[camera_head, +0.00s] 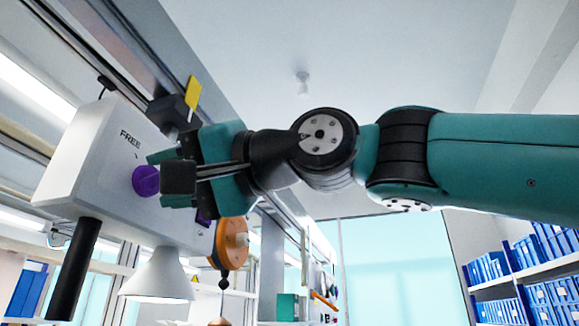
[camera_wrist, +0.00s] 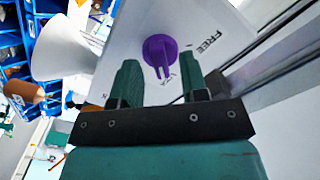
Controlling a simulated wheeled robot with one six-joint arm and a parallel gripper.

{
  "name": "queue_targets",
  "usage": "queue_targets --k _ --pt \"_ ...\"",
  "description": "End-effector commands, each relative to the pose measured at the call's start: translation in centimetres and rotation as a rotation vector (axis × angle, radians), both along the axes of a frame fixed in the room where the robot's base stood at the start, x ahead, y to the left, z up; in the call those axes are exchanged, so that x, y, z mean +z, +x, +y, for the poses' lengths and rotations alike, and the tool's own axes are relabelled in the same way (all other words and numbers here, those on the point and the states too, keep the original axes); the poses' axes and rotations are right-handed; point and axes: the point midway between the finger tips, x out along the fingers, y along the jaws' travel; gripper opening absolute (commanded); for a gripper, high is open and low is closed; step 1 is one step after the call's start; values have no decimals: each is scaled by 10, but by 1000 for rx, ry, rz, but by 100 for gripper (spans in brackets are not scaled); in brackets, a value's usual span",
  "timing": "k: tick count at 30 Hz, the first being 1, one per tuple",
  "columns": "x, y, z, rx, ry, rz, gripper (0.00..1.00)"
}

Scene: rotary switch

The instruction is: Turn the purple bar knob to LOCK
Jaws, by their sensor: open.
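The purple bar knob (camera_head: 146,180) sits on the face of a white box (camera_head: 85,165). In the wrist view the knob (camera_wrist: 158,48) is round with a raised bar running roughly down the picture, toward the gap between my fingers. A "FREE" label (camera_wrist: 207,42) with a tick lies to the knob's right. Small lettering below the knob is too small to read surely. My gripper (camera_wrist: 160,72) is open, its two teal fingers on either side below the knob, with nothing between them. In the head view my gripper (camera_head: 166,178) is close to the knob; contact cannot be told.
A black handle (camera_head: 75,270) and a white cone-shaped lamp (camera_head: 160,277) hang below the box. An orange wheel (camera_head: 231,243) is close under my wrist. A yellow tag (camera_head: 193,92) stands above my gripper. Shelves of blue bins (camera_head: 545,305) are far right.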

Motion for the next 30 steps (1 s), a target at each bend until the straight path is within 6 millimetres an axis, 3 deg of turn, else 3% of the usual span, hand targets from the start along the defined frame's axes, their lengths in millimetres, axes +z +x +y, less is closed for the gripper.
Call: queue_targets --k 15,22,30 --pt "-1 -42 -110 -11 1 -4 40" --pt "0 -55 -138 -9 1 -4 40" --pt "-1 -62 -150 -4 -1 0 40"
